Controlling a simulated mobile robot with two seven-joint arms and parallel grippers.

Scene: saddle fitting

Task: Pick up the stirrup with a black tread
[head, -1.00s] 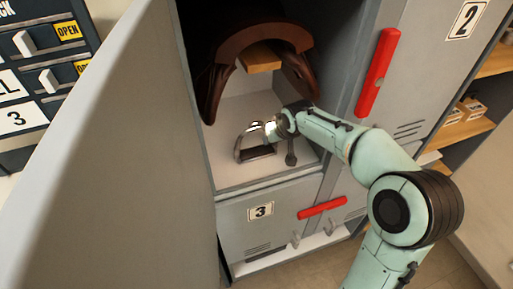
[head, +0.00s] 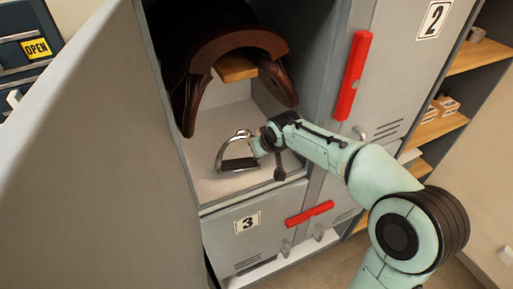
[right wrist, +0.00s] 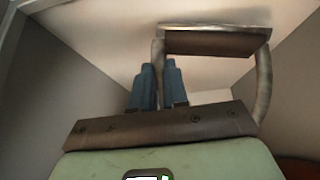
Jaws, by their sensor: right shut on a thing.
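The stirrup (head: 222,153) is a silver metal loop with a dark tread (head: 240,164) at its lower end. It is inside the open locker, over the pale floor near the front; I cannot tell whether it touches the floor. My right gripper (head: 257,147) reaches in from the right and is shut on the side of the stirrup. In the right wrist view, the blue fingers (right wrist: 159,84) close around one side bar, with the tread (right wrist: 215,41) at the top and the other side bar (right wrist: 264,85) at right. My left gripper is not in view.
A brown saddle (head: 240,48) sits on a wooden support (head: 235,68) above and behind the stirrup. The open locker door (head: 90,170) stands at left. A shut locker with a red handle (head: 354,75) is at right, and locker 3 (head: 245,235) is below.

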